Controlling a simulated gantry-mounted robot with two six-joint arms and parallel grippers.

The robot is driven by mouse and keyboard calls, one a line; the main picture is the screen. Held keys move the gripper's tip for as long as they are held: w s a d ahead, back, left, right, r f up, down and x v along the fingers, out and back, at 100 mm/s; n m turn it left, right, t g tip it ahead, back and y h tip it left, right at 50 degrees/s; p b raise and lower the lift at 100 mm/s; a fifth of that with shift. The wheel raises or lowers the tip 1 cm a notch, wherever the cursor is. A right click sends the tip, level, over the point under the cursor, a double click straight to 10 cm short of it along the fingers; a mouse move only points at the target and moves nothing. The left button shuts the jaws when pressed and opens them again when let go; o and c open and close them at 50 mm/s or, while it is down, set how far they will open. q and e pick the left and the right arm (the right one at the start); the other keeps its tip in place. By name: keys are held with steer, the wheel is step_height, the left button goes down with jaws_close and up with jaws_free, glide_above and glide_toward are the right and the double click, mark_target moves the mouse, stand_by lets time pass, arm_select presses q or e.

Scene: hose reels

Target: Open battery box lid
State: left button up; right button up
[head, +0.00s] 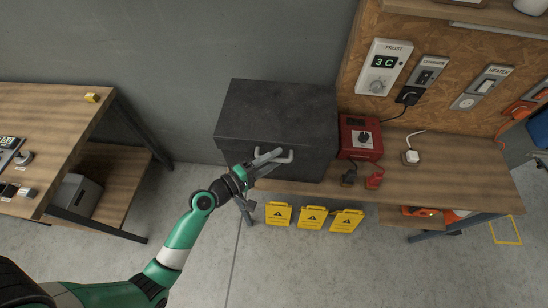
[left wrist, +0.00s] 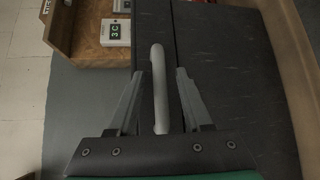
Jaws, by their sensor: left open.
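The battery box (head: 300,168) is a large dark box on the right bench, with its lid (head: 278,108) shut flat on top. A light grey bar handle (head: 288,156) sticks out from its front. My left gripper (head: 262,163) is at the left part of this handle. In the left wrist view the handle (left wrist: 159,88) runs between the two open fingers, with a gap visible on each side. The dark box surface (left wrist: 225,70) and a seam in it lie behind the fingers. My right gripper is not in view.
A red charger box (head: 360,137) stands just right of the battery box, with clamps (head: 374,178) in front. A thermostat (head: 383,66) and switches are on the wall panel. Another wooden bench (head: 60,105) is at left.

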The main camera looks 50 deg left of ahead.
arm_select(q)
steer(key=shift+w, duration=0.15)
jaws_close()
stand_by(1.4)
